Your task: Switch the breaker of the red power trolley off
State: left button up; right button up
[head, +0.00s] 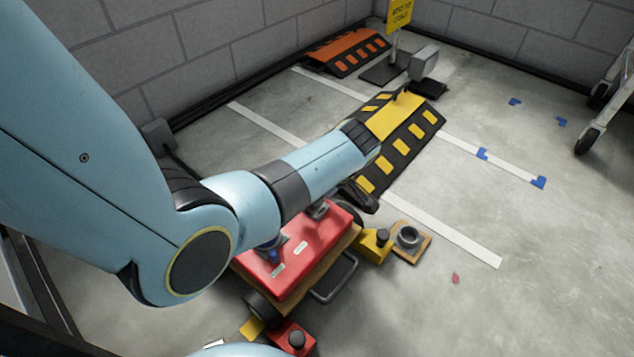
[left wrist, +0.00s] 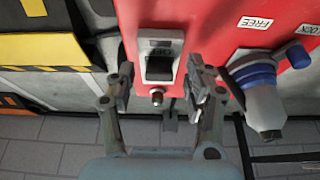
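The red power trolley (head: 312,243) stands below my left arm in the head view. Its red top (left wrist: 215,25) fills much of the left wrist view. There the breaker (left wrist: 160,62) is a grey housing with a dark switch and a label, with a small red-tipped part just below it. My left gripper (left wrist: 160,88) is open, with one finger on each side of the breaker's lower part. I see nothing held, and I cannot tell whether the fingers touch it. In the head view my forearm and wrist hide much of this gripper. My right gripper is not in view.
A yellow-black ramp (head: 398,118) lies behind the trolley. Red (head: 290,338) and yellow (head: 375,243) blocks flank it. Open floor (head: 540,270) lies to the right.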

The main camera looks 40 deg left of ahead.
pick_arm(q)
jog(key=v, duration=0.7)
jog(key=shift+r, duration=0.25)
jog(key=shift+s+d, duration=0.1)
jog(key=shift+d, duration=0.05)
